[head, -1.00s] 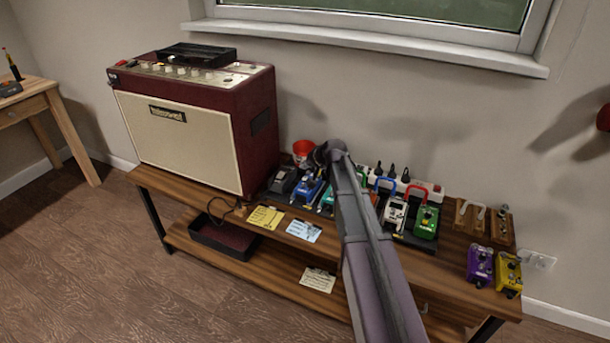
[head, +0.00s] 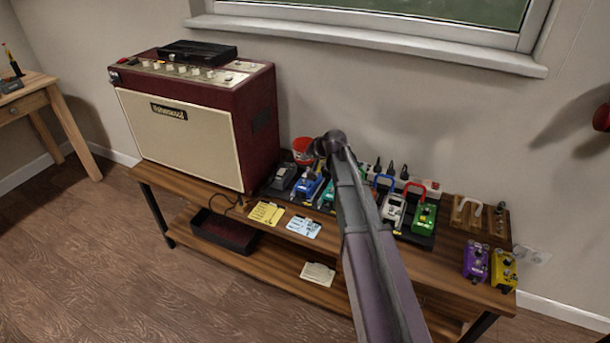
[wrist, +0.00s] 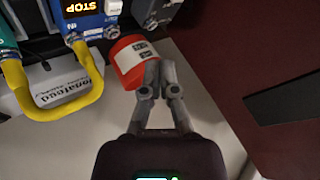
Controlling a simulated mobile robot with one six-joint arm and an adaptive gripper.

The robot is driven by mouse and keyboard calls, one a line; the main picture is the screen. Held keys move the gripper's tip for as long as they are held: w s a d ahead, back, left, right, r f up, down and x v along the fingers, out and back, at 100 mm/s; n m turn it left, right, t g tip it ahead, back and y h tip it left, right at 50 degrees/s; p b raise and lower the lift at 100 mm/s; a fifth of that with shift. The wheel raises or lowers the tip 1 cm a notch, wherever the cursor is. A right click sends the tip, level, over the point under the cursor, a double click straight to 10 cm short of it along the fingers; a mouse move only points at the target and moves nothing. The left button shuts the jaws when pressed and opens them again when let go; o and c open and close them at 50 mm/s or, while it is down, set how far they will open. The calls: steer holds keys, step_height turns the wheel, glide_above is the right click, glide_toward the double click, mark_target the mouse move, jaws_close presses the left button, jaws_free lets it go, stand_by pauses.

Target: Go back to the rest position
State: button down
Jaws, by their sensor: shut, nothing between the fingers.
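My gripper (wrist: 160,80) shows in the wrist view with its two fingertips together and nothing between them. The fingertips overlap the edge of a red cup (wrist: 125,55) with a white label; I cannot tell whether they touch it. In the head view my arm reaches over the pedal bench and hides part of the pedal row. The fingers are hidden there behind the arm's end, beside the red cup (head: 302,146).
A dark red amplifier (head: 180,130) stands at the bench's left end, and its side (wrist: 230,60) fills the wrist view's right. Several pedals, including a green one (head: 424,218), line the wooden bench (head: 270,232). A window sill (head: 370,42) juts out above.

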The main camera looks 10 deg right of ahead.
steer(key=s+a+f+n+g+h, duration=0.1)
steer(key=s+f+n+g+h, duration=0.2)
steer(key=s, duration=1.4)
steer(key=s+f+g+h, duration=0.25)
steer(key=s+g, duration=0.25)
steer(key=s, duration=1.2)
step_height(320, 180, up, 25)
steer(key=w+p, duration=0.1)
steer(key=p, duration=2.4)
steer(key=shift+w+r+y, duration=0.15)
steer(key=shift+w+y, duration=0.1)
steer(key=shift+y, duration=0.2)
